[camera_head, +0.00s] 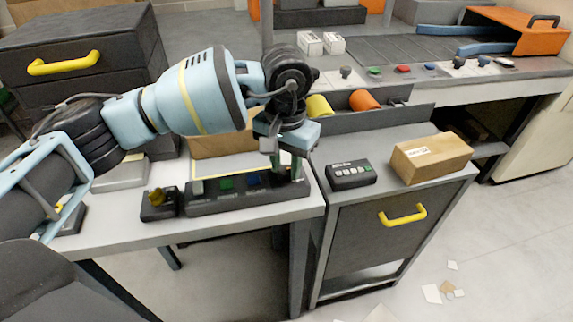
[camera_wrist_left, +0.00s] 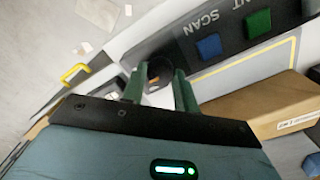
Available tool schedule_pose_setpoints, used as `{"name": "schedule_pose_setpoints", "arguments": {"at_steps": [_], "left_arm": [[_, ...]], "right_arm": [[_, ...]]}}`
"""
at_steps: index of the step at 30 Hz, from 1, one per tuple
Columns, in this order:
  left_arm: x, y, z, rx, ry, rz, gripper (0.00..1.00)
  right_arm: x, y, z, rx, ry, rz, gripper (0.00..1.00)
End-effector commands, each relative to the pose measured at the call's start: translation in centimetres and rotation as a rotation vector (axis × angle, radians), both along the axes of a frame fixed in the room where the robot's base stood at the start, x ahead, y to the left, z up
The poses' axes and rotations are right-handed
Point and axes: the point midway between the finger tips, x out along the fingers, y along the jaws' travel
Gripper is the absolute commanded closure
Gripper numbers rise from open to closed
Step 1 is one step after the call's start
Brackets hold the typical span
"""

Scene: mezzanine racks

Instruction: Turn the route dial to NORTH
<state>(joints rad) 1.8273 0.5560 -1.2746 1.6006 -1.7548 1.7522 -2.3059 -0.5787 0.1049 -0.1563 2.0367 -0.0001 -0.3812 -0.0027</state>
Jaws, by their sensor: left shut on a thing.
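The dark control panel (camera_head: 240,198) lies along the front of the light table, with a green button (camera_head: 226,183) and a blue button (camera_head: 253,177). My left gripper (camera_head: 289,170) points down at the panel's right end. In the left wrist view, its two green fingers (camera_wrist_left: 158,88) stand on either side of a dark round dial (camera_wrist_left: 160,71) and are shut on it. The fingers partly cover the dial, and I cannot read its pointer or the route names. The panel's words there are upside down, with SCAN by the blue button (camera_wrist_left: 209,46). My right gripper is not in view.
A black box with a yellow knob (camera_head: 157,197) stands left of the panel. A cardboard box (camera_head: 221,144) sits behind it. A conveyor (camera_head: 400,48) runs behind.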

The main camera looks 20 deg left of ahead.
Motion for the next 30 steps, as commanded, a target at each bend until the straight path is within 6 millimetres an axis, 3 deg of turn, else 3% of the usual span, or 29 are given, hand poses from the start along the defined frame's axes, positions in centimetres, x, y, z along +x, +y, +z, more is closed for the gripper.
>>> {"name": "schedule_pose_setpoints", "arguments": {"at_steps": [18,19,23,30], "left_arm": [[0.04,0.0,0.12,0.0,-0.002,-0.043,0.93],[0.04,0.0,0.12,0.0,-0.002,-0.043,0.69],[0.03,0.0,0.09,0.0,-0.002,-0.043,0.52],[0.01,0.0,0.04,0.0,-0.001,-0.042,0.49]], "right_arm": [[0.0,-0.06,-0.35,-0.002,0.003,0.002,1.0],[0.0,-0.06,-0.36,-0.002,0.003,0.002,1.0],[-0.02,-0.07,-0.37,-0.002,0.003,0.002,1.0],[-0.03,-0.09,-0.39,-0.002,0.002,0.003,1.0]]}}
